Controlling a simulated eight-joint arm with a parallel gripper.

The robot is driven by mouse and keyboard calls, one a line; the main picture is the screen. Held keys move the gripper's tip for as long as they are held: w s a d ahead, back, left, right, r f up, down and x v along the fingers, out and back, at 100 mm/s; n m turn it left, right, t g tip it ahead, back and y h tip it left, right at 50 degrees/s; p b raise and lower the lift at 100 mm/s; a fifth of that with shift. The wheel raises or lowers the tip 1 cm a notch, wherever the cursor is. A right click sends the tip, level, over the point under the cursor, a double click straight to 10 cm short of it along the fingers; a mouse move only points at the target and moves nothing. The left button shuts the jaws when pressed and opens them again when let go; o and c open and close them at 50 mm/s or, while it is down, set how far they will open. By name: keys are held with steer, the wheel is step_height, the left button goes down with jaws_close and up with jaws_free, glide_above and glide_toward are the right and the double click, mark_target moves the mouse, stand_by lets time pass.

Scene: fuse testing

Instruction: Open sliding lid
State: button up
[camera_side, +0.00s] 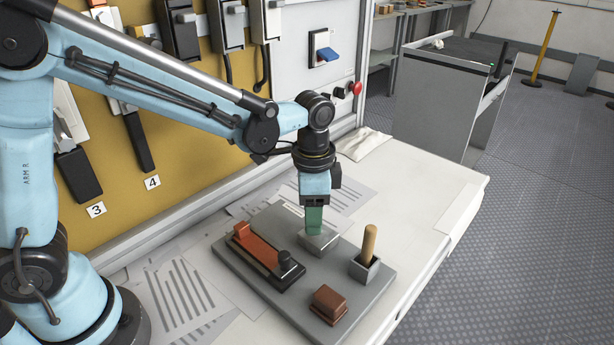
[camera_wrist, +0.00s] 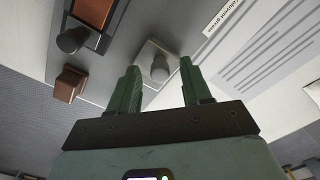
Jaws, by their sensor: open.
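My gripper (camera_side: 313,230) points down over a small grey metal block (camera_side: 320,243) on the grey board (camera_side: 233,268). In the wrist view my gripper's two green fingers (camera_wrist: 160,72) are apart. A grey rounded knob (camera_wrist: 159,68) on the metal block shows between them; I cannot tell whether the fingers touch it. To the left on the board is a black holder with an orange-brown bar or lid (camera_side: 258,247) and a black knob (camera_side: 285,259). No part is labelled as the sliding lid, and I cannot tell which one it is.
A wooden peg (camera_side: 369,242) stands in a grey metal holder (camera_side: 364,268) right of my gripper. A brown block (camera_side: 328,303) lies at the board's front. Printed papers (camera_side: 178,298) lie around the board. A panel with switches (camera_side: 323,45) stands behind. The white table's right end is clear.

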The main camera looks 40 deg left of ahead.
jaws_close()
steer(key=a, duration=0.5)
steer(key=shift+a, duration=0.25)
jaws_free()
step_height(320, 180, up, 12)
stand_by(0.8)
steer(key=s+a+f+n+t, duration=0.4)
steer(key=s+n+t, duration=0.3)
steer(key=s+n, duration=0.2)
steer(key=shift+a+f, duration=0.4)
steer(key=shift+a, duration=0.1)
